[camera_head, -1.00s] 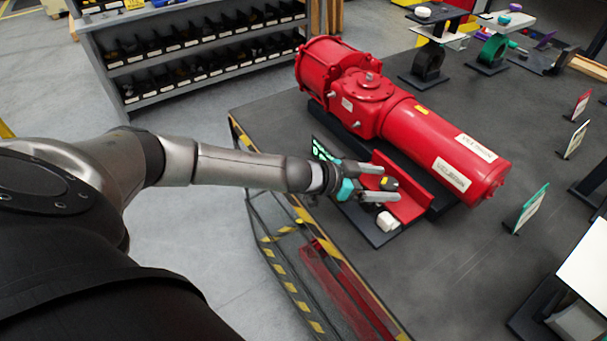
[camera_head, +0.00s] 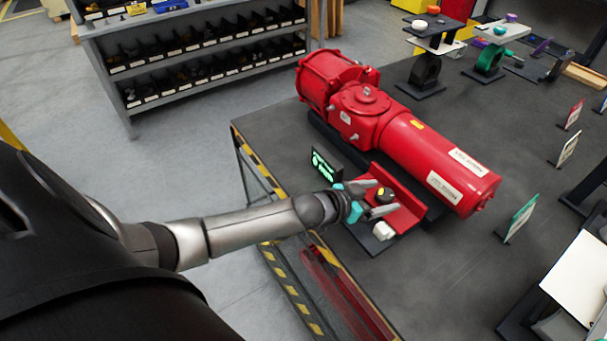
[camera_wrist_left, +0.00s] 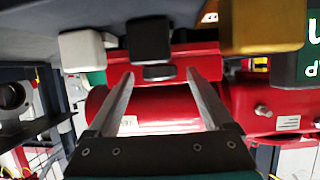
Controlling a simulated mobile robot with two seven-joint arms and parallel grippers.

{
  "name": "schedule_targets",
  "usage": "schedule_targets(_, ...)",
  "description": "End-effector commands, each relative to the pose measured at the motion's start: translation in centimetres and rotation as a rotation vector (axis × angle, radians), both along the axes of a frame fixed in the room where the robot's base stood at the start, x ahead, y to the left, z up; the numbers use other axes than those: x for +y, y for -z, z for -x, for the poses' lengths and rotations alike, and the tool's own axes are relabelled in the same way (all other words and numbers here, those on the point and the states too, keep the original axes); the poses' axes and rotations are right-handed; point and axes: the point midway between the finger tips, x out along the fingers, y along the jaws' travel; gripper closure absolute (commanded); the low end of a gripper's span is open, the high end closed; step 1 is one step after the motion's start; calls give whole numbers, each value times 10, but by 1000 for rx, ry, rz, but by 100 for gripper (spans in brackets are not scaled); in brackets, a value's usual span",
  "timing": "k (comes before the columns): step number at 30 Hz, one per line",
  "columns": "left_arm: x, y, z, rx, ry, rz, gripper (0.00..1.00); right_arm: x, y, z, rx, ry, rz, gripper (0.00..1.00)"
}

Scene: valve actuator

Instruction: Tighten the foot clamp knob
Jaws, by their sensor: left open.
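The actuator (camera_head: 405,140) is a long red cylinder unit lying on the dark bench. A red angled bracket (camera_head: 405,215) stands at its near side, with a dark knob with a yellow mark (camera_head: 384,193) by it. My left gripper (camera_head: 385,198) is open, its fingers one on each side of this knob; contact is not clear. In the left wrist view the gripper (camera_wrist_left: 159,73) shows two spread fingers, with a black block and dark disc (camera_wrist_left: 158,72) in line with the gap. No label identifies the foot clamp knob. My right gripper is out of view.
A white block (camera_head: 383,231) sits close beside the gripper; a yellow block (camera_wrist_left: 265,25) shows in the wrist view. Small signs (camera_head: 520,218) stand to the right.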

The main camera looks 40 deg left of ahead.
Motion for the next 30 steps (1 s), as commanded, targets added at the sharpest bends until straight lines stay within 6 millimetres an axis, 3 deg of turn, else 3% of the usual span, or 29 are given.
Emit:
schedule_targets(12,-5,1,2,2,-162,6,15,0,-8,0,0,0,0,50)
schedule_targets(26,-9,2,2,3,-341,7,15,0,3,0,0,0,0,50)
schedule_targets(30,-6,-8,23,3,-347,-1,15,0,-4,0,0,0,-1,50)
